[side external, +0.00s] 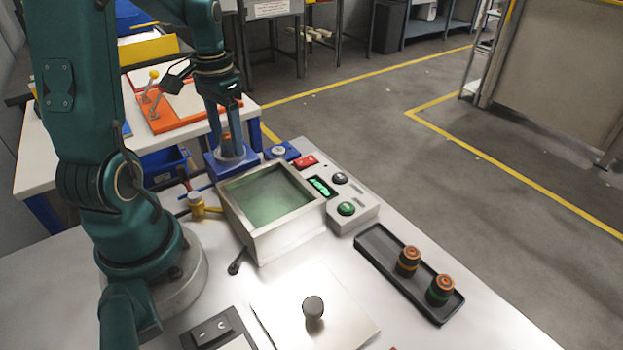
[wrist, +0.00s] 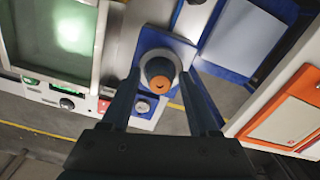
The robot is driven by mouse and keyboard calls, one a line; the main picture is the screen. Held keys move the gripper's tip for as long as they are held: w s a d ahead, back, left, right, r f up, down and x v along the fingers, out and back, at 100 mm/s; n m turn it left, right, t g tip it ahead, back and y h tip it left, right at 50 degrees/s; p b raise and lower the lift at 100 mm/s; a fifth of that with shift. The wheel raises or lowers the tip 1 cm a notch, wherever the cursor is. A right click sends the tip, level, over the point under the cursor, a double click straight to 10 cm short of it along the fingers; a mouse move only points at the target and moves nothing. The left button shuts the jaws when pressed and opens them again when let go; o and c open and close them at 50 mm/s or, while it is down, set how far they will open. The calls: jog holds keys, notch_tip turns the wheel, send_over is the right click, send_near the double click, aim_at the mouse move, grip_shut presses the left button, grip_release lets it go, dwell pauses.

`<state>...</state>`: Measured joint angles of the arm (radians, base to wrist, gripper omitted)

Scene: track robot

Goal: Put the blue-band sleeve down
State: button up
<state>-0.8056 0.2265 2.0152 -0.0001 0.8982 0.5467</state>
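A dark sleeve with an orange top (wrist: 160,82) stands in the grey ring of a blue fixture block (side external: 222,169). In the wrist view it sits between the two fingers of my gripper (wrist: 160,76), with a visible gap on each side. My gripper (side external: 231,145) points down at the fixture in the side view, its fingers apart. The band colour of this sleeve is not clear. Two dark sleeves with orange tops, a nearer one (side external: 440,290) and a farther one (side external: 408,262), stand in a black tray (side external: 381,246); no blue band shows on them.
A metal-framed basin with a green floor (side external: 265,195) is beside the fixture. A control box (side external: 352,212) with buttons and a small blue block (side external: 283,151) are close by. A yellow-headed handle (side external: 197,204) stands left of the basin. A plate with a dark knob (side external: 313,307) lies in front.

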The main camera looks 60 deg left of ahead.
aim_at(227, 135)
jog(key=shift+r, duration=0.1)
notch_tip(227, 135, up, 12)
jog(key=s+d+f+m+t, duration=0.1)
jog(key=s+d+f+t, duration=0.1)
jog(key=d, duration=0.7)
jog(key=s+d+f+m+t, duration=0.1)
jog(key=d+f+m+t, duration=0.1)
jog(key=d, duration=0.7)
jog(key=shift+s+d+t, duration=0.3)
jog(key=shift+s+t, duration=0.05)
jog(key=shift+t, duration=0.45)
